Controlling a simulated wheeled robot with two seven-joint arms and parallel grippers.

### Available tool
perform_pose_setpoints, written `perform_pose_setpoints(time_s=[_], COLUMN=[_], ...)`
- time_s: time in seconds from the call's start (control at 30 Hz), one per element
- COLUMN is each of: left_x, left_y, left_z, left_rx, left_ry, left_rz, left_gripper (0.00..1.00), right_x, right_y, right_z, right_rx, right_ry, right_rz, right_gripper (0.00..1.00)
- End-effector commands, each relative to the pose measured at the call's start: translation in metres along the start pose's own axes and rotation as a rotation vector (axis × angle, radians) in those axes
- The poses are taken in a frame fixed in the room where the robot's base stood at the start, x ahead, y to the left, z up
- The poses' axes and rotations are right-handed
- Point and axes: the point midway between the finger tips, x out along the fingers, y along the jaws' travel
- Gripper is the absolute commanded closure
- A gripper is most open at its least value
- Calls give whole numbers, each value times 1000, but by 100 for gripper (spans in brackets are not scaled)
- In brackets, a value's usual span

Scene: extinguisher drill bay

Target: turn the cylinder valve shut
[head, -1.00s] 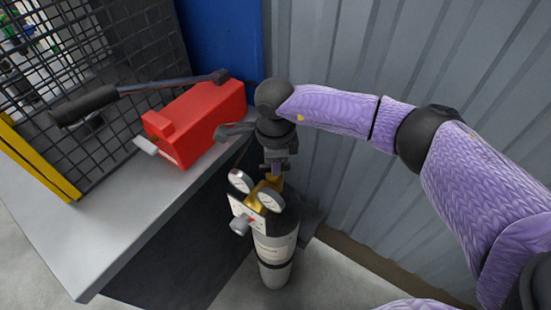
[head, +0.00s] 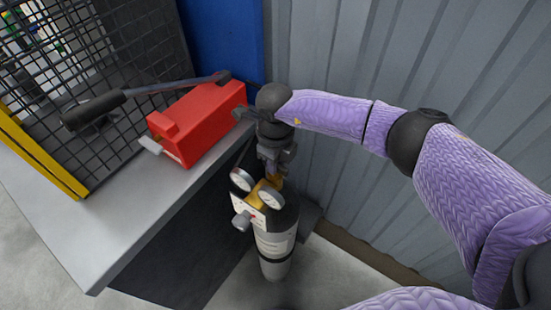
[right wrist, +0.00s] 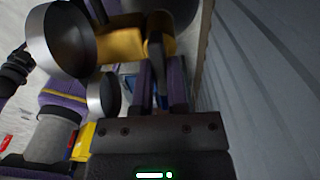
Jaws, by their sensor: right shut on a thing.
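A grey and black gas cylinder (head: 272,244) stands upright on the floor, with a brass valve body (head: 265,195) and two round gauges on top. My right gripper (head: 274,174) points down onto the top of the valve. A gauge (right wrist: 60,40) shows large and close there. A small dark shape at that view's left edge may be part of my left arm; its jaws cannot be made out.
A grey bench (head: 110,235) stands left of the cylinder, bearing a red box (head: 205,122) and a dark-handled lever (head: 95,107). Behind are a black mesh panel (head: 140,55) and a corrugated grey wall (head: 345,50) close to my right arm. Open floor lies in front.

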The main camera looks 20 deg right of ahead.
Motion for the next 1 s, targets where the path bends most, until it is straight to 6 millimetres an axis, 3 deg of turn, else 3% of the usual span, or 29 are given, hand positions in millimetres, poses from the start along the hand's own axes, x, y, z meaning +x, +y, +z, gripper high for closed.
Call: perform_pose_setpoints(time_s=[0.57,0.6,0.73,0.77,1.0], left_x=[-1,-1,-1,-1,-1], left_y=[0,0,0,0,0], left_z=[0,0,-1,-1,-1], left_rx=[0,0,0,0,1], left_ry=[1,1,1,1,1], left_rz=[0,0,0,0,1], left_gripper=[41,41,41,41,41], right_x=[-2,-2,-1,-1,-1], right_y=[-1,-1,-1,-1,0], right_z=[2,2,1,1,0], right_rx=[30,30,30,29,29], right_ry=[-6,-6,-5,-4,-2], right_rz=[-2,-2,-2,-1,-1], right_gripper=[100,78,51,47,47])
